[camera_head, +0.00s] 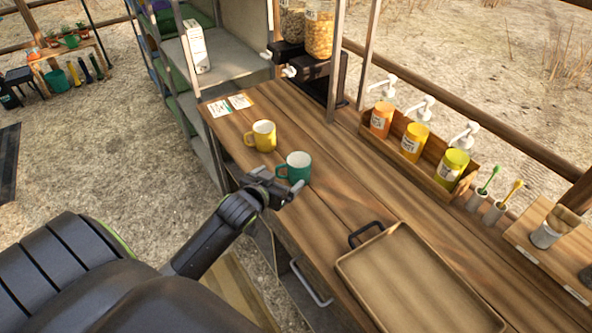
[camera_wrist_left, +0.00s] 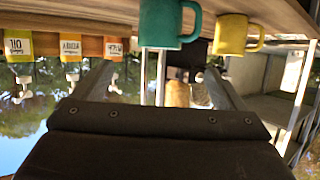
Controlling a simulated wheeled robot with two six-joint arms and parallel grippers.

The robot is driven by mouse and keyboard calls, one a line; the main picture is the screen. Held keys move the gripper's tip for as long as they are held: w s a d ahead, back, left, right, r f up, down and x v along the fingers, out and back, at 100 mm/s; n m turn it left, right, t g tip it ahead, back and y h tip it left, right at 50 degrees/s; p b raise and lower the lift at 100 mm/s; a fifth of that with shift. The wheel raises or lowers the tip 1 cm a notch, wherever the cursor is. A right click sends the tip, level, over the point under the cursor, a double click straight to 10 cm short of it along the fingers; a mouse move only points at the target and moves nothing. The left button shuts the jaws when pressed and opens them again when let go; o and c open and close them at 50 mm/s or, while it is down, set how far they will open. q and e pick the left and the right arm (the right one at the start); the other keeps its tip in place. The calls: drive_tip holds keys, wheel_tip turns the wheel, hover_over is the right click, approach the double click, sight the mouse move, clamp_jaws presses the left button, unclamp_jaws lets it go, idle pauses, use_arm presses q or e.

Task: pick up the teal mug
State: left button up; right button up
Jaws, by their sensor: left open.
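The teal mug (camera_head: 294,168) stands upright on the wooden counter (camera_head: 330,215), near its left edge, with its handle to the left. My left gripper (camera_head: 287,191) is open and empty just in front of the mug, close to it; I cannot tell whether they touch. In the left wrist view, which is upside down, the teal mug (camera_wrist_left: 166,22) shows at the top, beyond the open fingers (camera_wrist_left: 158,75). Its base is cut off there. My right gripper is not in view.
A yellow mug (camera_head: 262,136) stands behind the teal one, and shows beside it in the wrist view (camera_wrist_left: 232,34). A tray (camera_head: 350,271) with a black handle lies nearer on the counter. A wooden box (camera_head: 428,178) of pump bottles lines the right side.

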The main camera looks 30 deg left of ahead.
sight(290, 169)
use_arm(q)
drive_tip(key=p+x, duration=0.1)
drive_tip(key=x, duration=0.6)
drive_tip(key=shift+w+r, duration=0.15)
drive_tip(key=shift+p+x, duration=0.6)
drive_tip(key=shift+x, duration=1.4)
drive_tip(key=c, duration=1.1)
